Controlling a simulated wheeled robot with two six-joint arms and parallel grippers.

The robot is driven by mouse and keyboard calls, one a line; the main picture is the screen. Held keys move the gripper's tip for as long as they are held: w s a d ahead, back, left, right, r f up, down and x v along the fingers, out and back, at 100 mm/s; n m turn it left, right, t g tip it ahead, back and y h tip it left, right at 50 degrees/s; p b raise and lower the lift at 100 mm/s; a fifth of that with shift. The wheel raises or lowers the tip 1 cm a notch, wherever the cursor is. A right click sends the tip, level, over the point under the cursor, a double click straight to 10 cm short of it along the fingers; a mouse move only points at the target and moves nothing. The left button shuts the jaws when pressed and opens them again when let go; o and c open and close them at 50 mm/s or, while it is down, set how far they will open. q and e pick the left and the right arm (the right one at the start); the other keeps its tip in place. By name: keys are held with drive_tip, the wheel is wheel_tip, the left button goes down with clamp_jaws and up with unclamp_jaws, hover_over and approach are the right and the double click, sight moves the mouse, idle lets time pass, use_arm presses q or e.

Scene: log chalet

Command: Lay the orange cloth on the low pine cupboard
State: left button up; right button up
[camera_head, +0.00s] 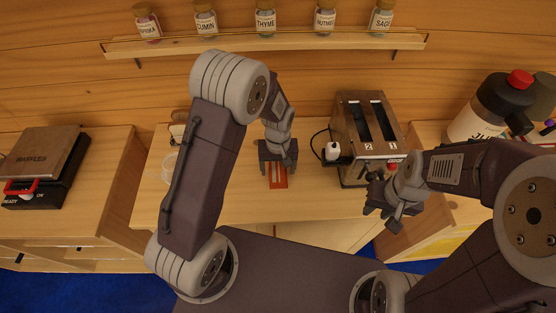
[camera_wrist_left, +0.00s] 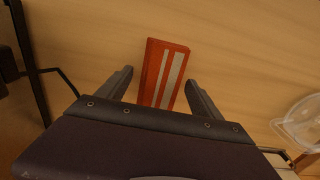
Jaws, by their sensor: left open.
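The orange cloth (camera_head: 278,182), folded into a narrow rectangle with pale stripes, lies on a pine top (camera_head: 225,205) in the middle of the head view. My left gripper (camera_head: 278,160) is open over the cloth and hides part of it. In the left wrist view the cloth (camera_wrist_left: 155,65) lies between and beyond the open fingers (camera_wrist_left: 160,78); contact cannot be told. My right gripper (camera_head: 384,207) hangs in front of the toaster with no object visible in it; its jaw opening is unclear. I cannot tell which pine unit is the low cupboard.
A two-slot toaster (camera_head: 365,130) stands right of the cloth. A waffle maker (camera_head: 40,165) sits on the left pine unit. A jug with a red cap (camera_head: 490,107) is at right. A spice shelf (camera_head: 270,45) runs along the wall. A clear glass item (camera_wrist_left: 298,120) shows in the wrist view.

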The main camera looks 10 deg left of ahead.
sight(278, 169)
use_arm(q)
wheel_tip(278, 169, up, 11)
drive_tip(key=s+a+f+m, duration=0.1)
drive_tip(key=s+a, duration=0.2)
drive_tip(key=s, duration=0.3)
drive_tip(key=s+a+f+m+t, duration=0.1)
drive_tip(key=s+a+m, duration=0.1)
drive_tip(key=s+a, duration=0.2)
drive_tip(key=shift+s, duration=1.05)
drive_tip(key=shift+w+f, duration=0.1)
